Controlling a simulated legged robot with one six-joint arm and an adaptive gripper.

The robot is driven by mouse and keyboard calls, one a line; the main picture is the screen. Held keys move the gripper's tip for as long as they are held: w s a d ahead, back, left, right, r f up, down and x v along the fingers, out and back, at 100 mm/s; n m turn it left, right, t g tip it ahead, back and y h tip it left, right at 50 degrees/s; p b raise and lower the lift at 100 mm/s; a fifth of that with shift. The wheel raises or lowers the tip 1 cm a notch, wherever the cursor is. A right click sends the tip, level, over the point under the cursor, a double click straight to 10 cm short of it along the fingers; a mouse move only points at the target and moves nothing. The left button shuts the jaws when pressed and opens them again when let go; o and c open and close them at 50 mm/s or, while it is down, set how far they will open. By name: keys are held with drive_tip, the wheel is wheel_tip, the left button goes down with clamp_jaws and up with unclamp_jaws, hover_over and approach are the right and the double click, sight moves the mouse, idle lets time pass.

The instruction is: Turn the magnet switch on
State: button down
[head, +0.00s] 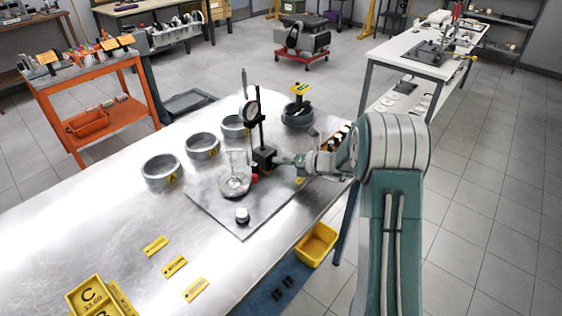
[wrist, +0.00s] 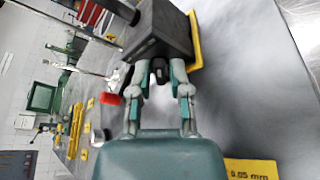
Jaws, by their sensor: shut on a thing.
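A dial gauge stand stands on the grey plate on the metal bench. Its round dial (head: 252,111) sits on an upright post, above a dark block-shaped magnetic base (head: 264,158). In the wrist view the base (wrist: 162,28) fills the top middle, tilted in the picture. The magnet switch (wrist: 159,71) appears as a small black knob on the base's near face. My gripper (head: 290,161) reaches in from the right. In the wrist view my gripper (wrist: 160,80) has its two fingers on either side of the knob, shut on it. The fingertips partly hide the knob; its turn angle is unclear.
A glass vessel (head: 235,181) stands close left of the base, with a small red item (head: 254,177) between. A round metal piece (head: 242,216) lies nearer the plate's front corner. Several metal rings (head: 162,171) stand behind left. The bench's left middle is clear.

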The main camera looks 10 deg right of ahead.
drive_tip(key=shift+w, duration=0.15)
drive_tip(key=c, duration=0.9)
unclamp_jaws()
drive_tip(key=shift+o, duration=0.2)
drive_tip(key=shift+w+a+f, duration=0.1)
drive_tip(key=v, duration=1.2)
